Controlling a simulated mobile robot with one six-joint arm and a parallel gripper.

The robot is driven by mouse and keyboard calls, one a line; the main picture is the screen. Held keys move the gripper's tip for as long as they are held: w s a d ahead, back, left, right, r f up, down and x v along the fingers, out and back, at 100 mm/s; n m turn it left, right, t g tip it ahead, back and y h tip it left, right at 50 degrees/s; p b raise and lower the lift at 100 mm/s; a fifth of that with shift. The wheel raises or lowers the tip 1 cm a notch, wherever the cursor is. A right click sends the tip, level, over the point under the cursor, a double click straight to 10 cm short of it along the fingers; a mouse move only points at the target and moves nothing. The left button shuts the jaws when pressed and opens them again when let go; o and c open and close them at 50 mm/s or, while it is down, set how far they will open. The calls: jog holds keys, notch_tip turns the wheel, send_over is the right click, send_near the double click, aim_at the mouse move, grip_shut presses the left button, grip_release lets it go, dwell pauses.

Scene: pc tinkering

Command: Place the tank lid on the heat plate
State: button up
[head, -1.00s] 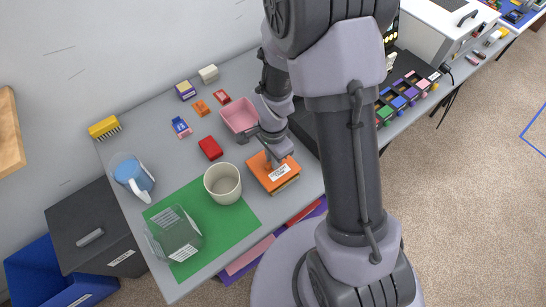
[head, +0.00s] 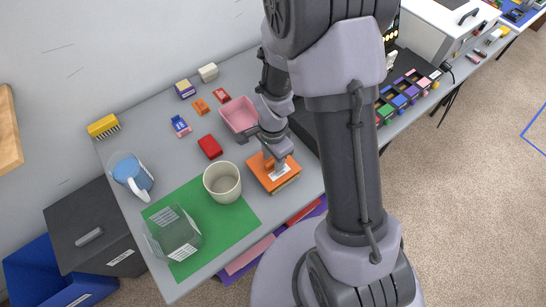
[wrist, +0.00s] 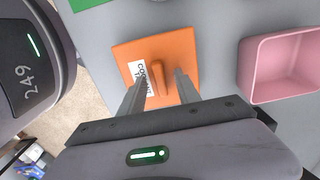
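The orange lid (head: 262,177) with a label and a raised handle lies on a box-like base on the grey table. In the wrist view, the lid (wrist: 185,50) shows its orange handle (wrist: 158,80) standing between my fingers. My gripper (wrist: 160,90) is open, with one finger on each side of the handle and a gap to each. In the head view, my gripper (head: 273,165) is right over the lid. I cannot make out which thing is the heat plate.
A pink bin (head: 238,114) stands behind the lid, and a beige pot (head: 222,184) stands to its left. A clear container (head: 172,238) is on the green mat (head: 240,212). A red box (head: 210,147) and a blue jug (head: 131,175) are farther left.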

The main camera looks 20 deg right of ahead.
notch_tip(320, 180, up, 18)
jog(key=p, duration=0.7)
jog(key=shift+f, duration=0.25)
jog(key=s+a+r+n+t+y+b, duration=0.1)
jog(key=s+a+r+n+t, duration=0.1)
jog(key=s+r+n, duration=0.3)
jog(key=s+a+r+n+t+y+b, duration=0.1)
jog(key=s+r+n+t, duration=0.2)
jog(key=r, duration=0.8)
jog(key=s+n, duration=0.2)
jog(key=s, duration=0.2)
jog(key=shift+s+a+t+b, duration=0.35)
jog(key=shift+s+a+t, duration=0.05)
